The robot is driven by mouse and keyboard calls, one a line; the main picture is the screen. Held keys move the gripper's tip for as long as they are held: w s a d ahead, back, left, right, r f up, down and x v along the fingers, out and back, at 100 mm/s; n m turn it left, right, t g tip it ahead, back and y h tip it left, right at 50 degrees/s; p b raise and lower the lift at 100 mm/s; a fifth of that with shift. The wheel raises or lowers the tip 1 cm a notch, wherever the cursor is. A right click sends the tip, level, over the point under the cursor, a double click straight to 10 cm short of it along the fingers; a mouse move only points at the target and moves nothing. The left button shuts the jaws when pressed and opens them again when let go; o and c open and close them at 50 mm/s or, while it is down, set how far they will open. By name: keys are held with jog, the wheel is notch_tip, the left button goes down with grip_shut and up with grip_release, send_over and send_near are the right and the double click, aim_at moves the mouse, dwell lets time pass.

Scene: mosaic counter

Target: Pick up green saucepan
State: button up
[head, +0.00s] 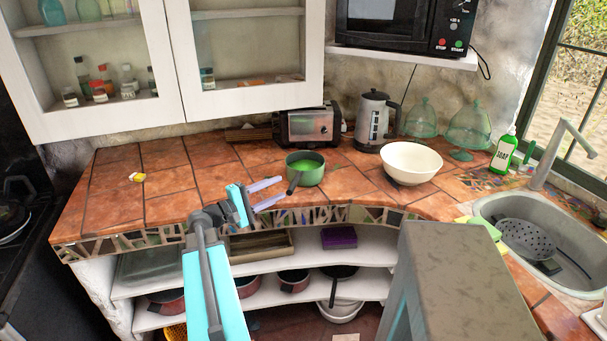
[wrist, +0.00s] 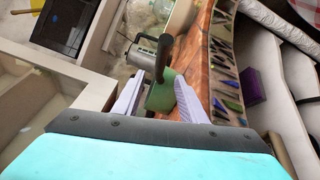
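The green saucepan (head: 306,171) stands on the tiled counter (head: 160,205) near its front edge, in front of the toaster. Its dark handle (head: 294,182) points toward the front. My gripper (head: 268,193) is open and to the left of the saucepan, with its two pale fingers pointing toward it. In the wrist view the saucepan (wrist: 160,95) appears between and beyond the fingertips of my gripper (wrist: 158,92), with its dark handle pointing up. I cannot tell whether either finger touches it.
A toaster (head: 308,126) stands behind the saucepan. A white bowl (head: 411,162) is to its right, with a kettle (head: 372,121) behind. A wall cabinet (head: 250,55) hangs above. The counter left of the saucepan is mostly clear, with a small yellow item (head: 137,177).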

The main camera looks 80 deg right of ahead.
aim_at(297, 177)
jog(key=shift+p+x, duration=0.35)
jog(key=shift+x, duration=1.65)
jog(key=shift+p+x, duration=1.25)
jog(key=shift+x, duration=1.3)
jog(key=shift+d, duration=0.1)
grip_shut()
jog(key=shift+r, duration=0.1)
